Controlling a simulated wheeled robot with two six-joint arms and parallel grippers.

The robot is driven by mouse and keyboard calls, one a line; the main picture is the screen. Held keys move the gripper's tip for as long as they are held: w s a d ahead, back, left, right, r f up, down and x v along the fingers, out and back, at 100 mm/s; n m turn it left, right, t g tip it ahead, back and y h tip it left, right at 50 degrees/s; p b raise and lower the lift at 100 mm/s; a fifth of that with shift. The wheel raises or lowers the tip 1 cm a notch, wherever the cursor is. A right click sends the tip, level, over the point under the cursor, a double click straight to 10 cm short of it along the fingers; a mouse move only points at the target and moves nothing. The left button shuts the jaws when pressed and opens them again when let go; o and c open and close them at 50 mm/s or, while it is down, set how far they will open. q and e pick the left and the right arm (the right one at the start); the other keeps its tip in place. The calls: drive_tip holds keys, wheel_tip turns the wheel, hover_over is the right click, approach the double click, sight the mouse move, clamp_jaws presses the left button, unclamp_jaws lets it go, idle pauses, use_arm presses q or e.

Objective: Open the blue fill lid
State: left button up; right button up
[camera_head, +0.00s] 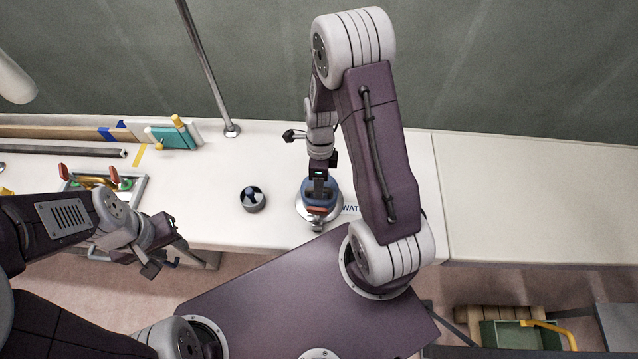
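The blue fill lid (307,191) sits on a round pale flange (302,211) on the white deck, beside blue lettering that starts "WAT".
A dark-topped round metal fitting (252,199) stands left of the lid. A metal pole (207,68) rises from the deck behind it. A tool tray (137,186), teal block (172,137) and rails lie at the left. The deck to the right (540,205) is clear. A green crate (500,335) is below.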

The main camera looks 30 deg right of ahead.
drive_tip(key=shift+c, duration=0.4)
clamp_jaws()
idle(1.1)
